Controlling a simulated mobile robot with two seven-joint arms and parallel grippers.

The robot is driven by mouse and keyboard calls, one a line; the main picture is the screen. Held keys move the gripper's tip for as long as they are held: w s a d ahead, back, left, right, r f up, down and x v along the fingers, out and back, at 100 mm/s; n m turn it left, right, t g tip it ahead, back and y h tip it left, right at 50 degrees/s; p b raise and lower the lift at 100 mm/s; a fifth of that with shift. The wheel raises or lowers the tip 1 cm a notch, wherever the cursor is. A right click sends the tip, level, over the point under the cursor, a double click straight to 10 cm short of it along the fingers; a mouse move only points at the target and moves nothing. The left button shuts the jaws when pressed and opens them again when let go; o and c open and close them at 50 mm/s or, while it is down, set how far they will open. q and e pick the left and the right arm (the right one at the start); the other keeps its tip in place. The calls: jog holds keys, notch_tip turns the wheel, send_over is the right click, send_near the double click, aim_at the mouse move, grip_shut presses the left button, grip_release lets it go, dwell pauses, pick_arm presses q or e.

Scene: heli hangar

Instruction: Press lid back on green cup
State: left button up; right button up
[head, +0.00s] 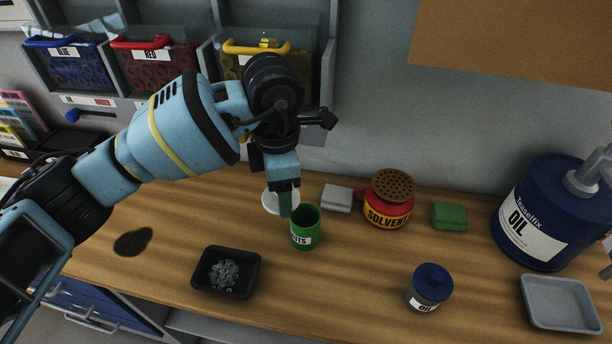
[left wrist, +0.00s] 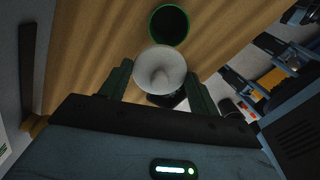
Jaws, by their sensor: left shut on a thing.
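The green cup (head: 305,230) stands upright and open-topped on the workbench; its dark opening shows in the left wrist view (left wrist: 169,25). My left gripper (head: 284,205) is shut on the white round lid (head: 270,203), beside the cup's upper left and apart from its rim. In the left wrist view the lid (left wrist: 160,67) lies between the two fingers of my left gripper (left wrist: 160,78), and a knob shows at its middle. The fingers hide part of the lid in the head view. My right gripper is not in view.
A black tray (head: 208,277) of small metal parts lies front left of the cup. A red solvent tin (head: 388,200), a pale block (head: 337,198) and a green sponge (head: 449,216) stand behind and right. A small blue oil pot (head: 430,286) stands front right. Bare wood surrounds the cup's front.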

pick_arm(q)
jog(key=d+n, duration=0.1)
jog(key=d+r+n, duration=0.1)
jog(key=d+n, duration=0.2)
jog(key=n, duration=0.1)
jog(key=shift+w+d+r, duration=0.15)
jog(key=shift+w+r, duration=0.1)
jog(key=shift+w, duration=0.05)
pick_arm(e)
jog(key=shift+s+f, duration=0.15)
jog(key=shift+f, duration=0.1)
pick_arm(q)
jog(key=shift+f, duration=0.15)
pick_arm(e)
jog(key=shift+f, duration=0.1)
pick_arm(q)
notch_tip(320, 180, down, 6)
jog(key=b, duration=0.3)
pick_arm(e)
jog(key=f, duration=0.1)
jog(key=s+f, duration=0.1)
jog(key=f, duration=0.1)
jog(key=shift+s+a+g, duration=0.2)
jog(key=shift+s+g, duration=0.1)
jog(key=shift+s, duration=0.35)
pick_arm(q)
jog(key=shift+p, duration=0.35)
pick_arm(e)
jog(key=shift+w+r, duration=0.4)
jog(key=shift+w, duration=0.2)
